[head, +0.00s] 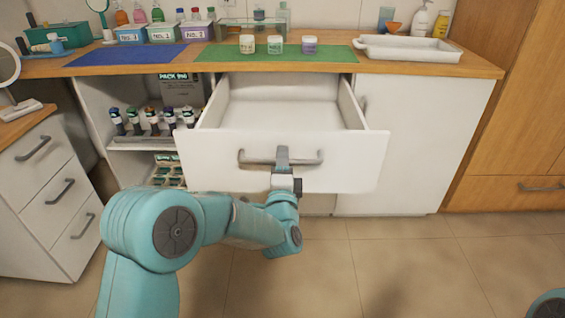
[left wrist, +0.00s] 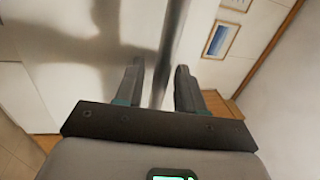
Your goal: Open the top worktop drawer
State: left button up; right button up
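The top worktop drawer (head: 225,155) is white and stands pulled well out from under the worktop. Its inside shows empty. Its grey bar handle (head: 308,158) is on the front panel and also shows in the left wrist view (left wrist: 172,40). My left gripper (head: 283,158) is at the middle of the handle. In the left wrist view its two fingers (left wrist: 160,85) stand apart on either side of the bar, with a gap visible on each side. My right gripper is not in view.
The wooden worktop (head: 415,67) carries blue and green mats, jars, bottles and a white tray (head: 408,48). A white drawer unit (head: 45,195) stands at the left and a wooden cabinet (head: 515,130) at the right. The tiled floor (head: 400,260) before the drawer is clear.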

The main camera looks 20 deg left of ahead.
pick_arm(q)
jog(key=v, duration=1.6)
jog(key=shift+s, duration=0.2)
